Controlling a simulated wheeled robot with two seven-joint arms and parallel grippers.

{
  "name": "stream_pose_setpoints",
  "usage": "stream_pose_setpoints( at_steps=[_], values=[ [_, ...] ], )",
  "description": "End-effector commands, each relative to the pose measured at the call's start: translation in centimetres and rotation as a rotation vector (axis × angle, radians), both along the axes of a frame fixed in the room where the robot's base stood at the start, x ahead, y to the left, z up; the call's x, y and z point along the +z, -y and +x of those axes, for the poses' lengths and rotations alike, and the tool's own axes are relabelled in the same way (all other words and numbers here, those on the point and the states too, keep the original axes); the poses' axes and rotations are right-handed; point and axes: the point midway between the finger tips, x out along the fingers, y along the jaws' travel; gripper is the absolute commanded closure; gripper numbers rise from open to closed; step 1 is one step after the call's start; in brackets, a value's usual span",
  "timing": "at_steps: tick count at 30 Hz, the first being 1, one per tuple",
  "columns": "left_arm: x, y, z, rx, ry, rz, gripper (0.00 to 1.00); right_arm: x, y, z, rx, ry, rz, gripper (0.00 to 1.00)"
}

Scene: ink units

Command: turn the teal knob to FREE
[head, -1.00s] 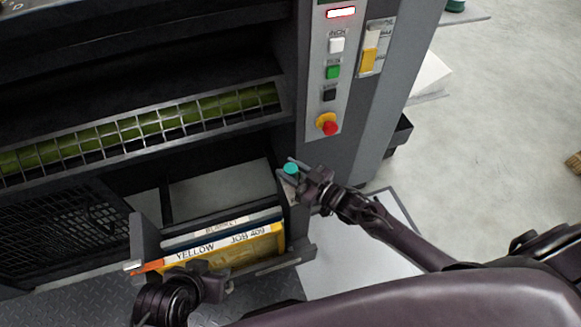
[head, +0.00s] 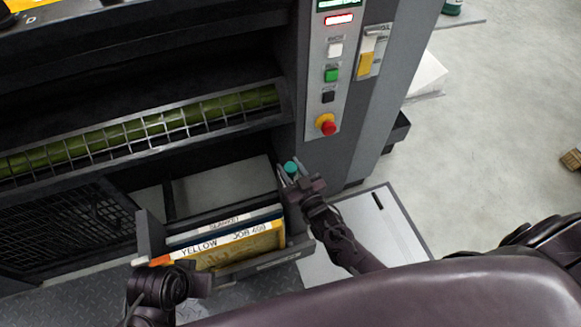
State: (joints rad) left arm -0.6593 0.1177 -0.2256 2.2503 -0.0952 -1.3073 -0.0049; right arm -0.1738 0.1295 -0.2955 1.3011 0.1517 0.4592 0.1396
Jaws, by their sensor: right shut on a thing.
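The teal knob (head: 291,168) sits at the right end of the open bay, just below the press's control column. My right gripper (head: 290,174) is shut on the knob, with one finger on each side of it. Its wrist reaches up from the lower right. No FREE mark or pointer is readable around the knob. My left gripper (head: 199,281) is at the bottom left, in front of the yellow unit, and its fingers cannot be made out.
A pulled-out drawer (head: 146,234) holds upright units, with the yellow unit (head: 240,247) labelled YELLOW JOB 409 in front. The control column carries buttons and a red emergency stop (head: 328,128). A grilled green roller (head: 150,128) lies left. Open floor is at right.

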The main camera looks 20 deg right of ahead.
Motion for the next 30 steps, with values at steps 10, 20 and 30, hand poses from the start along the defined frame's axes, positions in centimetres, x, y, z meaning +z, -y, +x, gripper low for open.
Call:
stream_pose_setpoints(
  at_steps=[10,20,30],
  values=[
    [0.0,0.0,0.0,0.001,-0.001,0.001,0.64,0.0,0.1,0.0,-0.003,0.001,0.0,0.89],
    [0.0,0.0,0.0,0.001,-0.001,0.001,0.64,0.0,0.0,0.0,-0.002,0.001,0.0,0.45],
    [0.4,-0.4,-0.4,0.007,-0.032,0.013,0.64,0.1,0.5,-2.9,-0.002,-0.002,0.001,0.45]
  ],
)
